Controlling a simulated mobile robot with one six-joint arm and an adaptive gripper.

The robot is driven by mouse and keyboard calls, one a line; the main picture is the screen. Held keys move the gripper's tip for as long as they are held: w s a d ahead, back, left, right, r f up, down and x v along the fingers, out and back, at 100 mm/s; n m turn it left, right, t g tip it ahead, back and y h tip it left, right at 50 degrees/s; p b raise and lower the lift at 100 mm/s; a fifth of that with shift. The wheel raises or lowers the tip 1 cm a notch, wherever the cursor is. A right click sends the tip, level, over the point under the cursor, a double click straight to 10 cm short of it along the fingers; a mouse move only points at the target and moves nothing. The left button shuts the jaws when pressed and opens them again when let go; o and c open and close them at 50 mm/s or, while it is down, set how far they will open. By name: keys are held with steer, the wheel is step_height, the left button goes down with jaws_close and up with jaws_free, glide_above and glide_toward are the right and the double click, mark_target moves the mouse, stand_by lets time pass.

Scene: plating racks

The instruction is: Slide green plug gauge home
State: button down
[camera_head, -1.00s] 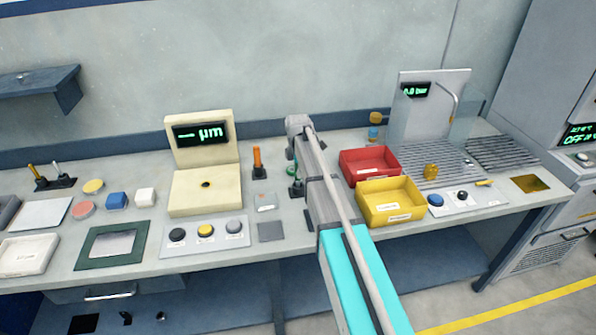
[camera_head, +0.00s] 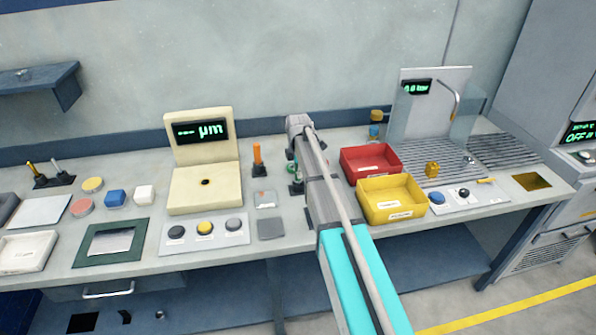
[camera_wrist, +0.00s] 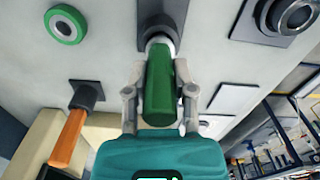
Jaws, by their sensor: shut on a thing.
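The green plug gauge (camera_wrist: 159,88) is held between both fingers of my gripper (camera_wrist: 160,92) in the wrist view. A short pale metal section shows beyond its green handle, at the mouth of a dark holder (camera_wrist: 161,18). The gauge is in line with the holder; how deep it sits inside cannot be seen. In the head view a bit of green gauge (camera_head: 291,168) shows just left of my arm, which hides most of my gripper. An orange plug gauge (camera_head: 257,158) stands upright in its own dark holder to the left; it also shows in the wrist view (camera_wrist: 68,138).
A cream gauge stand (camera_head: 205,190) with a "µm" display is left of the orange gauge. Red (camera_head: 370,173) and yellow (camera_head: 391,216) bins sit close to my arm's right. A button panel (camera_head: 205,248) lies in front. A green ring (camera_wrist: 65,25) lies near the holder.

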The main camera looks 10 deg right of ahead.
steer(key=shift+f+b, duration=0.5)
steer(key=shift+f, duration=0.05)
stand_by(0.4)
steer(key=shift+c, duration=1.9)
jaws_free()
steer(key=shift+r, duration=0.1)
step_height(320, 180, up, 12)
steer(key=p, duration=1.2)
